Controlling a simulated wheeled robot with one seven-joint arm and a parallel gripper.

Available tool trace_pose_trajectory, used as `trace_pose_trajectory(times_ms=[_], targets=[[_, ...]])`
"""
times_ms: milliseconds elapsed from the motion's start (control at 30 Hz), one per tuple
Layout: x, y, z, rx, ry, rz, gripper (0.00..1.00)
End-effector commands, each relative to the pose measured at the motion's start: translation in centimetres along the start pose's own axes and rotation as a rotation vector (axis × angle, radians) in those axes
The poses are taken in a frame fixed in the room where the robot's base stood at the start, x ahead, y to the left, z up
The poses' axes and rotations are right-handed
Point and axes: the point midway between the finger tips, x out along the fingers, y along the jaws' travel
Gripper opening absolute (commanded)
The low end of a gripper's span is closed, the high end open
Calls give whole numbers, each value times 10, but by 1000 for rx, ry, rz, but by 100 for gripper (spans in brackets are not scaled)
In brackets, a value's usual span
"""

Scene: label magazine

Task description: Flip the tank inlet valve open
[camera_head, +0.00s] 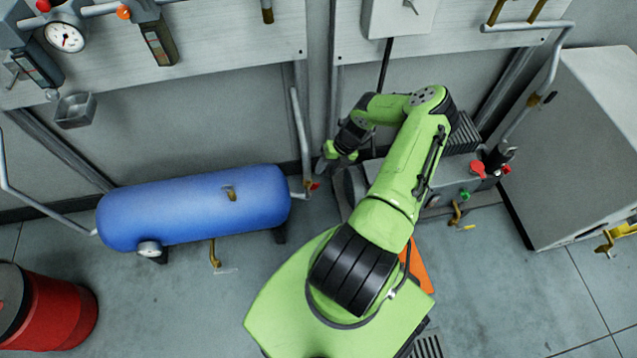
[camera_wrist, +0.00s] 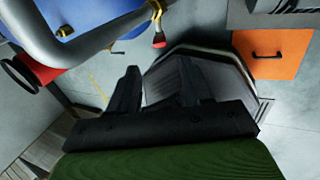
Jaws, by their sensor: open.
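The blue tank (camera_head: 195,207) lies at the left in the head view, with a grey pipe rising at its right end. A small red handle (camera_head: 314,186) beside that pipe appears to be the tank inlet valve's. In the wrist view a brass valve body (camera_wrist: 156,10) with a red-tipped lever (camera_wrist: 158,40) shows by the blue tank (camera_wrist: 85,12). My gripper (camera_head: 323,164) is just above and right of the red handle in the head view. In the wrist view its dark fingers (camera_wrist: 158,80) are apart and empty, below the lever tip in the picture. Contact is not visible.
The grey pipe (camera_wrist: 55,35) passes close by at upper left in the wrist view. A red cylinder (camera_wrist: 35,72) shows there too. A machine with red and green knobs (camera_head: 465,185) stands right of my arm. A red drum (camera_head: 55,310) stands lower left.

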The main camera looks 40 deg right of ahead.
Motion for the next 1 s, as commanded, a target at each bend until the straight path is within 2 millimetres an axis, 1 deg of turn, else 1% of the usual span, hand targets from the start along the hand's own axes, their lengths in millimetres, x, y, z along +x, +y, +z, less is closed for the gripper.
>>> trace_pose_trajectory(times_ms=[33, 200, 300, 400, 533, 767, 867, 1000], targets=[[19, -2, 0, 0, 1, 2, 49], [62, -2, 0, -2, 0, 1, 49], [84, -2, 0, -2, 0, 0, 49], [99, -2, 1, -1, -1, -2, 49], [107, -2, 0, -1, -1, -2, 49], [106, -1, 1, -2, -2, -3, 49], [106, -1, 1, -2, -2, -3, 35], [106, -1, 1, -2, -2, -3, 14]])
